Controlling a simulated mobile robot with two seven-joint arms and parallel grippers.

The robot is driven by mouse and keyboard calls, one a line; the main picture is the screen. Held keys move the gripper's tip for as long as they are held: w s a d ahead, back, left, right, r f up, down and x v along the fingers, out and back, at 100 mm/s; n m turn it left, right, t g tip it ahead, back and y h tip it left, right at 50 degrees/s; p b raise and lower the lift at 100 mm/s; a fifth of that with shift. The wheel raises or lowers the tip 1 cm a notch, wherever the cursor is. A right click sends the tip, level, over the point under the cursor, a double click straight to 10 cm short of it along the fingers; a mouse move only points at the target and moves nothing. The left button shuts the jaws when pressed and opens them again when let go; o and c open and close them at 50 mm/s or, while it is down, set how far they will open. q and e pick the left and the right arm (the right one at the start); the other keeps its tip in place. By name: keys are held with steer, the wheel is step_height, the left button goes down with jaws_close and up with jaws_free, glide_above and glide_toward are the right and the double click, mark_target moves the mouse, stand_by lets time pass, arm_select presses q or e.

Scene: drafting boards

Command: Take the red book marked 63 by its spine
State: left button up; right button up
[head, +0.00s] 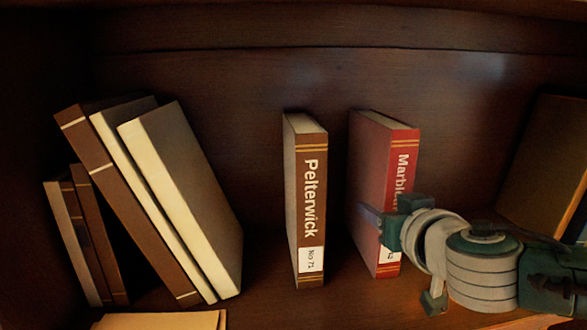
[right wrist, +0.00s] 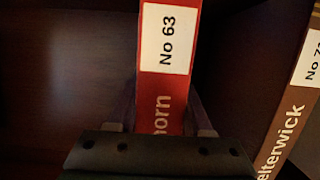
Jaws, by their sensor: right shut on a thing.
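The red book (head: 367,160) stands upright on the shelf, with gold bands and a title starting "Marble" on its spine. In the right wrist view its spine (right wrist: 168,92) carries a white label (right wrist: 168,38) reading "No 63". My right gripper (head: 388,222) is shut on this book, with one finger on each side at the spine. The wrist view shows both fingers (right wrist: 163,112) flanking the spine. In the head view the gripper hides part of the title and label. The book still appears to rest on the shelf. My left gripper is not in view.
A brown book "Pelterwick" (head: 308,180), labelled No 71, stands to the left with a gap between. Several brown and cream books (head: 160,200) lean at the far left. A brown board-like thing (head: 545,165) leans at the right. A tan flat item (head: 160,321) lies at the front left.

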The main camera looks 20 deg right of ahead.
jaws_close()
stand_by(0.8)
steer(key=shift+r, duration=0.15)
